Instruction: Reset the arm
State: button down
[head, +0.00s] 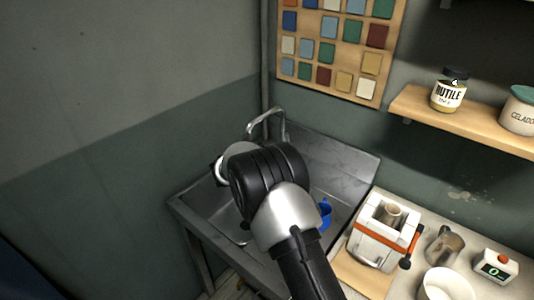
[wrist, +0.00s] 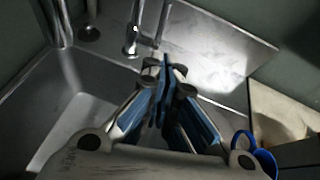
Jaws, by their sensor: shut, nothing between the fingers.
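My gripper (wrist: 163,68) shows in the wrist view, with its blue-padded fingers closed together and nothing between them. It is over the metal sink (wrist: 60,72), close to the faucet (wrist: 134,35). In the head view my arm reaches over the sink (head: 190,205) and hides much of the basin. The gripper itself is hidden behind my arm there. The faucet (head: 268,118) rises at the back of the sink. I cannot tell whether the fingers touch the faucet.
A blue object (head: 325,213) sits at the sink's right side. On the counter to the right stand a white boxy device (head: 384,232), a metal pitcher (head: 444,245), a white bowl (head: 447,285) and a small display unit (head: 496,267). A shelf (head: 415,107) holds jars above.

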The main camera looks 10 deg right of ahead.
jog(key=s+d+r+m+g, duration=0.2)
jog(key=s+d+r+m, duration=0.25)
jog(key=s, duration=0.25)
jog(key=s+d+r+m+g, duration=0.2)
jog(key=s+d+r+m, duration=0.1)
jog(key=s+r+m, duration=0.4)
jog(key=s+d+r+m+g, duration=0.1)
jog(key=s+d+r+m, duration=0.3)
jog(key=s, duration=0.4)
jog(key=s+a+m+y, duration=0.2)
jog(key=s+m, duration=0.2)
jog(key=s, duration=0.6)
jog(key=s+a+f+m+y+b, duration=0.1)
jog(key=s+m, duration=0.4)
jog(key=s, duration=0.5)
jog(key=s+a+m+g+y+b, duration=0.1)
jog(key=s+m+y, duration=0.3)
jog(key=s, duration=0.6)
jog(key=shift+a+f+m+y, duration=0.15)
jog(key=shift+a+m+y, duration=0.15)
jog(key=shift+a+m, duration=0.45)
